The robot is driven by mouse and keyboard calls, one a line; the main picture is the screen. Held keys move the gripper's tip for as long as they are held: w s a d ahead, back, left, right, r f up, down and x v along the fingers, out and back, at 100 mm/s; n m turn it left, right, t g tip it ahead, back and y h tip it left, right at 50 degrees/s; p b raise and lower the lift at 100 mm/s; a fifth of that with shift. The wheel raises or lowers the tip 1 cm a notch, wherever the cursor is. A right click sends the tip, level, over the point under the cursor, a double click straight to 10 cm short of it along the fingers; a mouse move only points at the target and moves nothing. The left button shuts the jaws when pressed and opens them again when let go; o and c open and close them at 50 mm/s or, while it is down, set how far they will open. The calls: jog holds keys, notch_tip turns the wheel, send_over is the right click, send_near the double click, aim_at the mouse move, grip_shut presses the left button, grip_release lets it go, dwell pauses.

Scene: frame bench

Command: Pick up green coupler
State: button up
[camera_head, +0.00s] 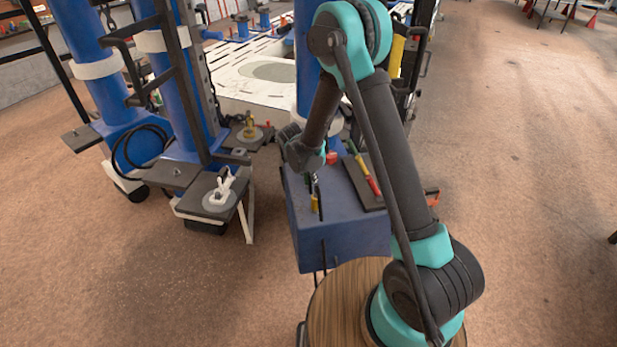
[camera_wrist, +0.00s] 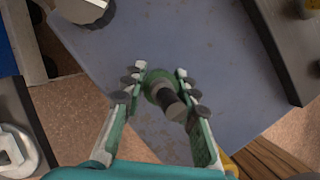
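The green coupler (camera_wrist: 160,84) is a short round green piece with a dark cylindrical part, seen over the blue bench top in the wrist view. My gripper (camera_wrist: 160,78) has one finger on each side of it, with the dark fingertip pads very close to its sides. Whether the pads press on it or leave a small gap cannot be told. In the head view my gripper (camera_head: 315,178) points down over the left part of the blue bench (camera_head: 338,235). The coupler cannot be made out there.
A dark tray (camera_head: 373,202) with red, yellow and green pieces lies on the bench's right side. A small yellow piece (camera_head: 314,203) is near the bench front, and a red piece (camera_head: 332,158) is behind. A white part (camera_head: 221,187) sits on a separate stand at left.

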grip_shut()
jog(key=shift+r, duration=0.1)
